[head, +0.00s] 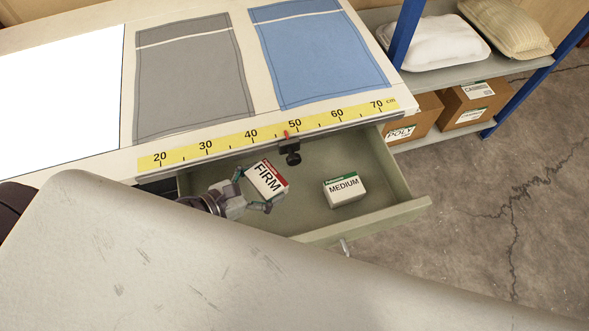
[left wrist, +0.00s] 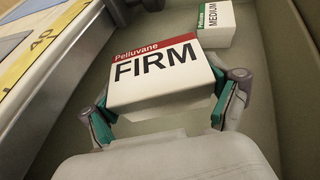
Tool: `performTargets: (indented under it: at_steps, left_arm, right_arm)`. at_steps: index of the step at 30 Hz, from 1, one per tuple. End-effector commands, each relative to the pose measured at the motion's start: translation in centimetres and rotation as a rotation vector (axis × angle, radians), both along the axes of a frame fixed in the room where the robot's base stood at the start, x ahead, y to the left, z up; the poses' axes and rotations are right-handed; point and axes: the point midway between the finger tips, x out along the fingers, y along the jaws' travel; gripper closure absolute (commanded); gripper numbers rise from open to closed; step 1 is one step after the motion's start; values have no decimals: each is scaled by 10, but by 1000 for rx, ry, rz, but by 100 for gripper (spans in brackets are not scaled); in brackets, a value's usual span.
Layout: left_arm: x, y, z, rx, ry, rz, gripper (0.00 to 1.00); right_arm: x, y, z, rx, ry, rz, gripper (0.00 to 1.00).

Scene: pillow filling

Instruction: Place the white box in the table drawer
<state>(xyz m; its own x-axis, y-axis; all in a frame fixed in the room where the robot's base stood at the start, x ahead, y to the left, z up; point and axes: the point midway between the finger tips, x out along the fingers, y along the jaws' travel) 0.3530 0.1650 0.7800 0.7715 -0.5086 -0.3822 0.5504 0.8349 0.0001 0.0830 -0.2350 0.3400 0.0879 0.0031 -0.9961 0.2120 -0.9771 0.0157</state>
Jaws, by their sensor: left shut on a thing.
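A white box marked FIRM with a red band (head: 267,180) is between the fingers of my left gripper (head: 254,192), over the left part of the open table drawer (head: 310,239). In the left wrist view the FIRM box (left wrist: 160,78) fills the space between the teal finger pads of my left gripper (left wrist: 165,108). I cannot tell whether its underside touches the drawer floor. A second white box, marked MEDIUM with a green band (head: 344,190), sits in the drawer to the right. It also shows in the left wrist view (left wrist: 215,25). My right gripper is not in view.
The table top (head: 126,160) has a yellow ruler strip (head: 230,139), a grey pillow case (head: 190,85) and a blue one (head: 318,55). A black knob (head: 290,154) hangs at the table edge above the drawer. A shelf (head: 440,75) with pillows and cartons stands right.

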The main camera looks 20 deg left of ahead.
Motion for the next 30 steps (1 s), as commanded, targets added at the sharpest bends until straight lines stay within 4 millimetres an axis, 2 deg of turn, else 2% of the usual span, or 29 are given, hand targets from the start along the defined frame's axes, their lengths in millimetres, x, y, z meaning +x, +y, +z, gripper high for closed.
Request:
performTargets:
  at_steps: [1, 6, 17, 21, 30]
  left_arm:
    - [12, -6, -3, -1, -7, 2, 49]
    - [38, -24, -21, -2, -4, 2, 49]
    - [68, -45, -41, -2, -1, 2, 49]
    - [75, -50, -53, -1, 1, 0, 49]
    - [75, -50, -55, 0, 0, -1, 49]
  right_arm:
    - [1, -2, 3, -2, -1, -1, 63]
    - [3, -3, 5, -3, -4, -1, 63]
    - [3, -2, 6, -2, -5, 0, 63]
    - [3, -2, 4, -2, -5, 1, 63]
    - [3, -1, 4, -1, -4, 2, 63]
